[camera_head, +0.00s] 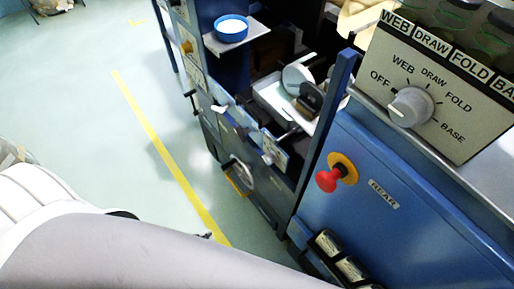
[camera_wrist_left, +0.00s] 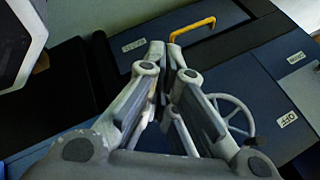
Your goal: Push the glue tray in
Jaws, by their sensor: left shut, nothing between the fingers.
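My left gripper (camera_wrist_left: 165,47) shows in the wrist view with its two fingers close together and nothing between them. Its fingertips point toward a yellow handle (camera_wrist_left: 193,30) on a dark blue machine front; I cannot tell whether they touch it. In the head view my left arm comes in along the bottom and hides most of the gripper. The yellow handle also shows there (camera_head: 237,185), low on the machine front. A pale tray (camera_head: 268,92) sits in the machine's open bay. No label marks the glue tray, so I cannot tell which part it is. My right gripper is out of view.
A handwheel (camera_wrist_left: 228,115) is right of my fingers. A blue bowl (camera_head: 231,28) stands on a shelf. A red stop button (camera_head: 328,180) and a selector knob (camera_head: 410,106) are on the near cabinet. Open floor with a yellow line (camera_head: 165,160) lies left.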

